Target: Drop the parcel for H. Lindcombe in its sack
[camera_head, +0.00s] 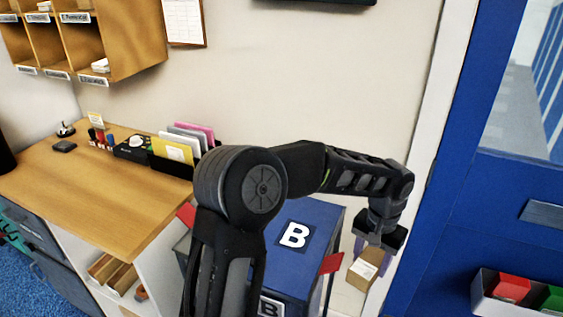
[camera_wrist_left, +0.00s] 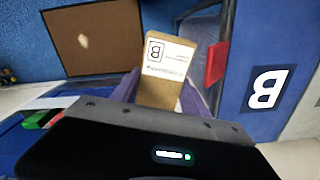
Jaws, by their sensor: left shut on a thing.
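A small brown parcel (camera_head: 364,270) with a white label hangs in my left gripper (camera_head: 372,250), at the right of the head view. In the left wrist view the parcel (camera_wrist_left: 162,72) sits between the purple fingers (camera_wrist_left: 160,95); its label carries a boxed B, and the small print is too blurred to read. A blue sack or bin (camera_head: 305,225) marked with a white B stands left of the parcel, partly hidden by my arm. Its side with a B (camera_wrist_left: 268,90) shows at the right in the wrist view. The parcel is apart from it. My right gripper is out of view.
A wooden desk (camera_head: 100,200) with folders (camera_head: 185,145) stands at the left. A blue door (camera_head: 500,190) and a grey tray (camera_head: 484,292) with red and green blocks are at the right. Red tabs (camera_head: 331,263) stick out from the blue bin.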

